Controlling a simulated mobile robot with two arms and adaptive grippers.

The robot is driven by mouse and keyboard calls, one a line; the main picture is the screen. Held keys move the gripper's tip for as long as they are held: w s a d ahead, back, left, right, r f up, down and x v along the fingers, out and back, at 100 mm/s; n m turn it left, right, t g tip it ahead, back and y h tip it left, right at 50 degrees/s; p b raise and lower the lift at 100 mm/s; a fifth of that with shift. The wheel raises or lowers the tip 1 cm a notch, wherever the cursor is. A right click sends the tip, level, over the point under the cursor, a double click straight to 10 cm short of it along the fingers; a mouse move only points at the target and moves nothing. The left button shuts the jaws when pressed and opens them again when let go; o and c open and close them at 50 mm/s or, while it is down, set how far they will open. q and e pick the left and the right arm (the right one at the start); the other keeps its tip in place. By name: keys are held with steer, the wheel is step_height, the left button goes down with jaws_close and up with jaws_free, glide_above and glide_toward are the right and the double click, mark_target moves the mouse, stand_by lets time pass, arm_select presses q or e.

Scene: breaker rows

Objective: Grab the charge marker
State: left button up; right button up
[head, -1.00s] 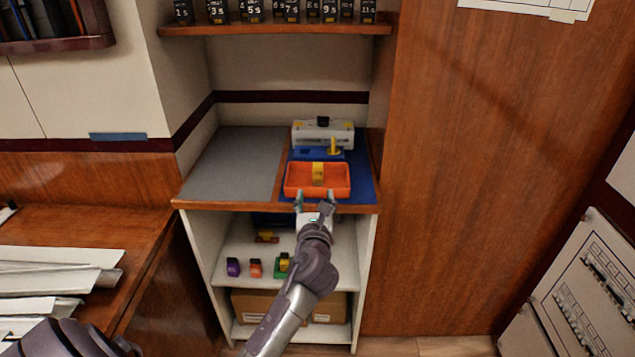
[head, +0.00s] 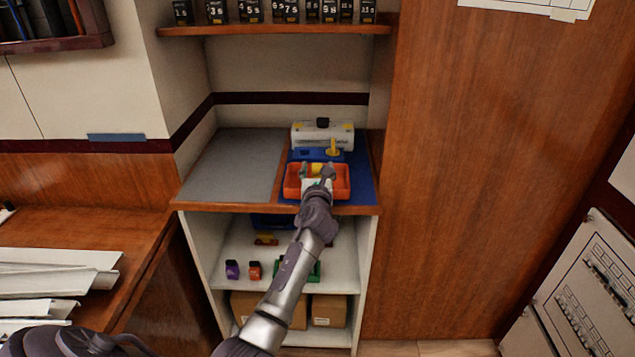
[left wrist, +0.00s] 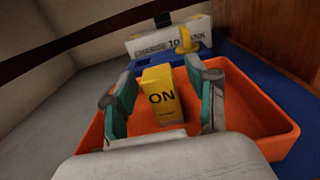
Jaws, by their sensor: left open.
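A yellow marker (left wrist: 160,97) with ON on its face stands upright in an orange tray (left wrist: 263,108). In the head view the marker (head: 317,167) is partly hidden by my gripper, and the tray (head: 291,190) sits on the right part of the counter. My left gripper (head: 315,173) is over the tray. In the left wrist view, the open fingers of my left gripper (left wrist: 163,88) are on either side of the marker, with a gap visible at the right. I cannot tell whether the left finger touches it. My right gripper is not in view.
Behind the tray are a blue block with a yellow knob (head: 333,148) and a white box (head: 337,135). The grey counter mat (head: 235,165) at left is clear. A wooden side wall (head: 376,150) stands close at right. Small coloured pieces (head: 232,269) sit on the shelf below.

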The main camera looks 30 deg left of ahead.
arm_select(q)
steer(key=shift+c, duration=0.3)
jaws_close()
steer(key=shift+r, duration=0.2)
